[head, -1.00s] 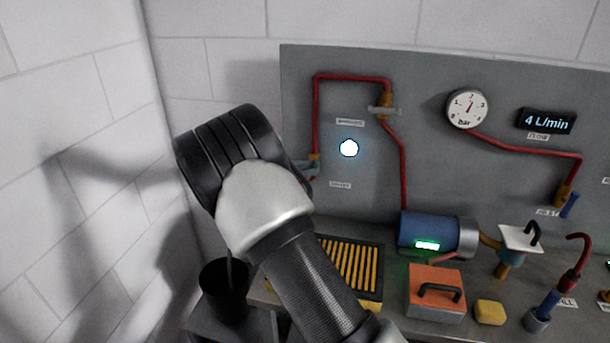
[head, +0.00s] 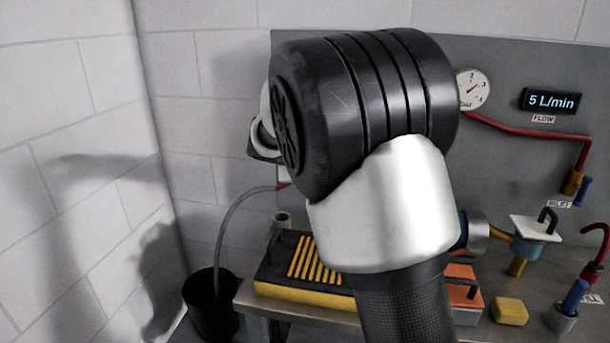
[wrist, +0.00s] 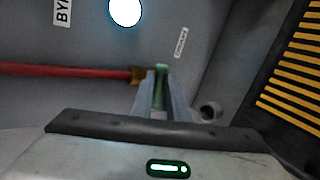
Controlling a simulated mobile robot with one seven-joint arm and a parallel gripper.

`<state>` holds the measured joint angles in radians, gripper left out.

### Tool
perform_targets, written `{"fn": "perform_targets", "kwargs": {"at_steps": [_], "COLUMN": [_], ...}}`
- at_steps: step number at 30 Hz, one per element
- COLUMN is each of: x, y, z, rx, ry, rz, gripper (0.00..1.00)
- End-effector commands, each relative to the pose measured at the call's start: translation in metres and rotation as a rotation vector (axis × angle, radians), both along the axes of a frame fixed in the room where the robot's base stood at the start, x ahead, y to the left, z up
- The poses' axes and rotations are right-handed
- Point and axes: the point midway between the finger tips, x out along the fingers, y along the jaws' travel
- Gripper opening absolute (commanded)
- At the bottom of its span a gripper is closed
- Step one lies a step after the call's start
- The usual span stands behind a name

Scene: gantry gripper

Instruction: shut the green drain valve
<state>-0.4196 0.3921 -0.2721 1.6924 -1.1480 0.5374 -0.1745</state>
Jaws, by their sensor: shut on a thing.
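In the wrist view, the green handle of the drain valve (wrist: 161,88) stands between the two grey fingers of my gripper (wrist: 161,92), which is shut on it. A brass fitting (wrist: 138,76) at the end of a red pipe (wrist: 70,70) is just left of the handle. The valve's body is mostly hidden by the fingers. In the head view my own arm covers the valve and the fingers, so the handle's angle against the pipe cannot be told there.
A black and yellow ribbed tray (head: 275,290) is on the bench, with a black bucket (head: 210,305) left of it. A thin grey hose runs into the bucket. A flow display (head: 552,101) reads 5 L/min. A yellow block (head: 510,311) lies at the right.

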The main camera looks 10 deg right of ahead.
Motion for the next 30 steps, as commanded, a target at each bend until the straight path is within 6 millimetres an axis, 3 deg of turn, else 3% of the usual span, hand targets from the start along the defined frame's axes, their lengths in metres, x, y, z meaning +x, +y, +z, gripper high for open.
{"fn": "perform_targets", "kwargs": {"at_steps": [10, 27, 28, 30], "x": [-0.0018, -0.0022, -0.0022, -0.0022], "y": [-0.0037, -0.0039, -0.0039, -0.004], "z": [-0.0055, -0.0054, -0.0055, -0.0053], "rx": [0.133, 0.159, 0.159, 0.158], "ry": [-0.052, -0.059, -0.059, -0.06], "rz": [-0.002, -0.003, -0.003, -0.003], "gripper": [0.0, 0.0, 0.19, 0.31]}}
